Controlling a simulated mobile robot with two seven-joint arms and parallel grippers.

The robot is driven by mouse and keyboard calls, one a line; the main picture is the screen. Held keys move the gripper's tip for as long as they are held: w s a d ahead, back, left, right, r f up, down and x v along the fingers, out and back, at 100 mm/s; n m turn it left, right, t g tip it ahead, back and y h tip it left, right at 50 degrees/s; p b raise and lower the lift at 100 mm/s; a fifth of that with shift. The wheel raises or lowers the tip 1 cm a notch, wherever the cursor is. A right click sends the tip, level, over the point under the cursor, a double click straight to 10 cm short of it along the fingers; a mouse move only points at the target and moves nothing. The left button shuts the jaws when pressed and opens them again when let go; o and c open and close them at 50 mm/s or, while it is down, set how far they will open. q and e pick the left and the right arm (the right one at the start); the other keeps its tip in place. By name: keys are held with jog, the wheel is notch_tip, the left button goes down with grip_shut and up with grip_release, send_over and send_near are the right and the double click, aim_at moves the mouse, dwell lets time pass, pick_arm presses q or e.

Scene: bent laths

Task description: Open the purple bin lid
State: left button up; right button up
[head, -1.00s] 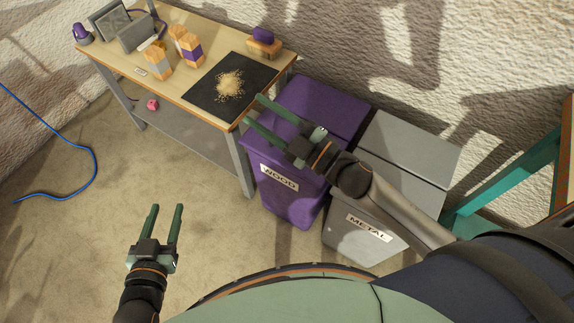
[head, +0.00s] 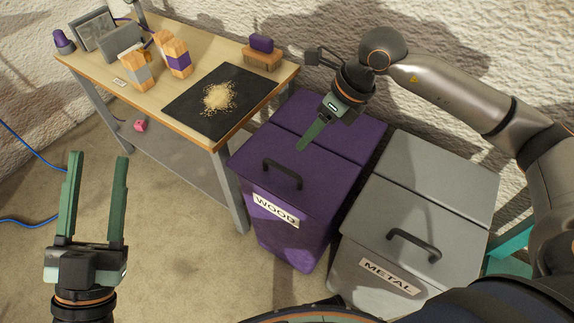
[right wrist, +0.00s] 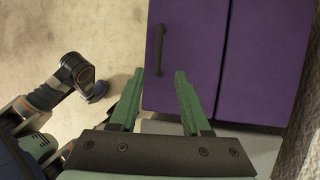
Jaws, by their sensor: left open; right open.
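The purple bin (head: 306,228) stands beside the workbench with a white WOOD label (head: 276,211) on its front. Its lid (head: 318,172) is shut, with a dark bar handle (head: 283,173) near the front edge. In the right wrist view the handle (right wrist: 159,49) shows on the purple lid (right wrist: 190,60), ahead of the fingers. My right gripper (head: 304,146) is above the lid, behind and right of the handle, apart from it; it also shows in the right wrist view (right wrist: 155,74), open and empty. My left gripper (head: 96,158) is open and empty over the floor at the left.
A grey bin (head: 375,228) labelled METAL, with a dark handle (head: 414,246), stands close on the right. The workbench (head: 165,116) at the left bears a black mat (head: 250,89) with sawdust, wood blocks and a brush (head: 262,55). A wall rises behind.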

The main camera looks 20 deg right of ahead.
jog(key=b, duration=0.1)
send_near(283, 167)
jog(key=f, duration=0.1)
pick_arm(q)
jog(key=s+r+m+h, duration=0.1)
jog(key=s+m+h+b, duration=0.1)
jog(key=h, duration=0.1)
jog(key=s+r+m+h, duration=0.1)
jog(key=shift+s+d+r+h+b, duration=0.25)
jog(key=shift+d+r+h+b, duration=0.05)
jog(key=shift+d+b, duration=0.05)
pick_arm(e)
jog(key=x, duration=0.7)
jog(key=shift+w+a+r, duration=0.1)
jog(key=shift+c, duration=0.4)
grip_shut()
